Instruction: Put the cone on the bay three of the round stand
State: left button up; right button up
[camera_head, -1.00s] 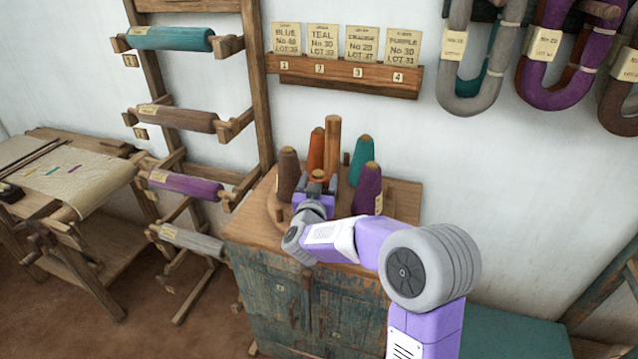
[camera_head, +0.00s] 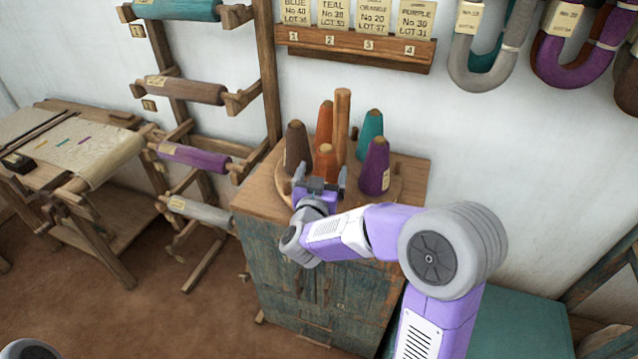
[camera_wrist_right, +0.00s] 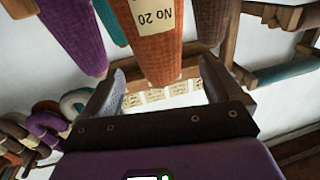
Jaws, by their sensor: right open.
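The round stand (camera_head: 396,188) is on top of a wooden cabinet, with a wooden post (camera_head: 342,120) in its middle. An orange cone (camera_head: 326,160) stands upright at its front; in the right wrist view the orange cone (camera_wrist_right: 152,58) appears inverted, with a "No 20" label. My right gripper (camera_head: 320,181) is open just in front of this cone, its fingers toward either side; contact cannot be told. A brown cone (camera_head: 296,150), another orange cone (camera_head: 324,126), a teal cone (camera_head: 369,136) and a purple cone (camera_head: 374,168) stand around the post. Bay numbers are not readable. My left gripper is out of view.
The cabinet (camera_head: 300,270) stands against the wall. A numbered card shelf (camera_head: 350,44) is above it, with hanging yarn hanks (camera_head: 484,75) to the right. A roll rack (camera_head: 188,91) and a cloth table (camera_head: 75,145) are left. Open floor lies at front left.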

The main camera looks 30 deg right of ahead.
jog(key=v, duration=0.5)
dwell(0.4)
